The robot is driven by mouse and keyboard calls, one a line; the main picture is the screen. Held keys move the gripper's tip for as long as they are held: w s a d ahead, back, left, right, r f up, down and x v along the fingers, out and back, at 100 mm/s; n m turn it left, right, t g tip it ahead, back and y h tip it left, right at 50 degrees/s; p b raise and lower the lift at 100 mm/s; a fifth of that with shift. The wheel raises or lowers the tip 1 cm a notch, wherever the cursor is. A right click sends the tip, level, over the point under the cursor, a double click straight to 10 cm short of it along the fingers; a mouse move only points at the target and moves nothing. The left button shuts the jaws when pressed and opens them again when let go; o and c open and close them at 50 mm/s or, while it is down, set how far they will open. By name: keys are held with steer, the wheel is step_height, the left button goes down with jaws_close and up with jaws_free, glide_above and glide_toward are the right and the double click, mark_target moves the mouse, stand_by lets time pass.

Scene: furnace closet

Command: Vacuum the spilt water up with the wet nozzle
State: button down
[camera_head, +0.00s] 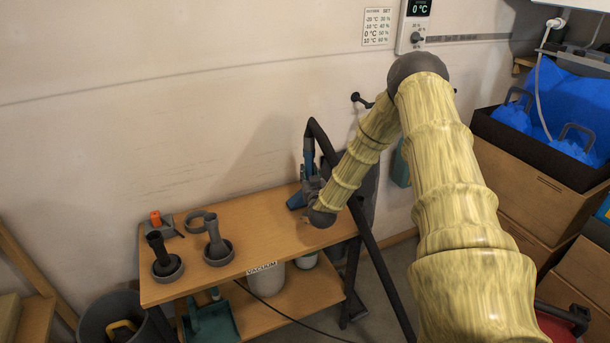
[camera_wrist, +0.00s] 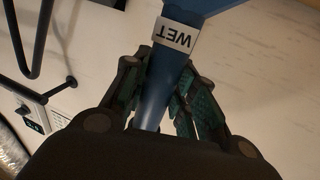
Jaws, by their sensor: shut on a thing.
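The blue wet nozzle (camera_head: 296,201), with a white label reading WET, is in my gripper (camera_head: 311,184) above the right end of the wooden bench (camera_head: 262,228). In the wrist view the gripper's fingers (camera_wrist: 160,82) are shut around the blue tube of the nozzle (camera_wrist: 153,105), and its wider end runs off the top of the picture. The black hose (camera_head: 340,155) arches up from the nozzle tube and down past the bench's right end. I cannot make out any spilt water; my arm hides part of the bench and floor.
Two dark nozzles (camera_head: 216,240) stand in round holders on the bench's left half, near an orange-topped grey nozzle (camera_head: 164,222) and an empty ring. A canister labelled VACUUM (camera_head: 266,281) and green dustpan (camera_head: 212,320) are below. Boxes (camera_head: 515,190) with blue bags stand right.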

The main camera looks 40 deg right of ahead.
steer(key=shift+s+d, duration=0.15)
steer(key=shift+d, duration=0.55)
steer(key=shift+s+d, duration=0.15)
steer(key=shift+d, duration=0.5)
steer(key=shift+s, duration=0.15)
steer(key=shift+d+p+v, duration=0.15)
steer(key=shift+p+v, duration=0.15)
steer(key=shift+v, duration=0.5)
steer(key=shift+d+p+v, duration=0.15)
steer(key=shift+p+v, duration=0.1)
steer(key=shift+v, duration=0.55)
steer(key=shift+s, duration=0.15)
steer(key=shift+r+p, duration=1.65)
steer(key=shift+r, duration=0.85)
